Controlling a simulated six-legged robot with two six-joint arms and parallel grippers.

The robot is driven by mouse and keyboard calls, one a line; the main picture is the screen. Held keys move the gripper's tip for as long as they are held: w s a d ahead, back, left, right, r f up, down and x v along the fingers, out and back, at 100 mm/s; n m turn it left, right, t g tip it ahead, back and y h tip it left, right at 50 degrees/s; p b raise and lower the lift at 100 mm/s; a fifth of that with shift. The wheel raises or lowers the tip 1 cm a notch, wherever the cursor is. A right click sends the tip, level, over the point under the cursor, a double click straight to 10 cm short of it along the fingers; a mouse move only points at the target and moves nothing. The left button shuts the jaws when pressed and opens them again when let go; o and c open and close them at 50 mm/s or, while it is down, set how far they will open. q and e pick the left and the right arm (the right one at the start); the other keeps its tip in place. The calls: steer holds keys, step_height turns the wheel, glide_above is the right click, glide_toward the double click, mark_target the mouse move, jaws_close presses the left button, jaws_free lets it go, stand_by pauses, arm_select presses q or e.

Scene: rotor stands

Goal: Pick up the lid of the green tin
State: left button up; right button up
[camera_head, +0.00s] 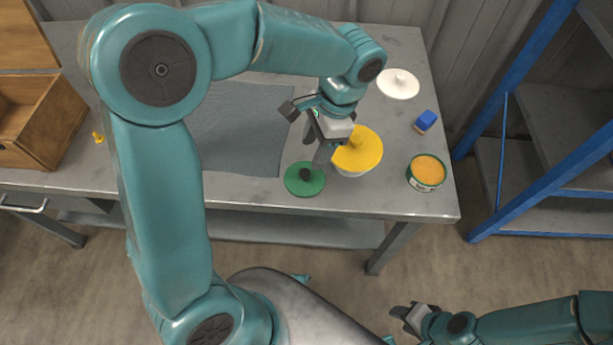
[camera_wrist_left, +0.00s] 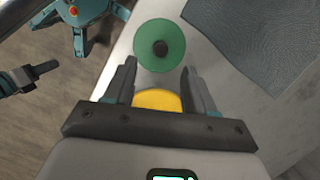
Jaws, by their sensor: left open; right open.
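The green lid (camera_head: 292,182), a flat disc with a dark knob, lies on the table near its front edge. It also shows in the left wrist view (camera_wrist_left: 174,60), just beyond my fingertips. The open green tin (camera_head: 414,180), with orange contents, stands near the table's right front corner. My left gripper (camera_head: 314,150) is open and empty, above and behind the lid in the head view; its fingers (camera_wrist_left: 163,72) are apart and the knob is not between them. My right gripper (camera_head: 412,318) is open and empty, away from the table's front.
A tin with a yellow lid (camera_head: 366,153) stands right beside my left gripper. A white lid (camera_head: 398,83) and a blue block (camera_head: 427,120) lie farther back. A grey mat (camera_head: 235,130) covers the middle. A wooden box (camera_head: 45,115) and small yellow item (camera_head: 98,137) are left.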

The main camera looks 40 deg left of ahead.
mark_target(305, 172)
arm_select(q)
steer(key=b+x, duration=0.1)
steer(key=x, duration=0.6)
steer(key=shift+f, duration=0.4)
jaws_close()
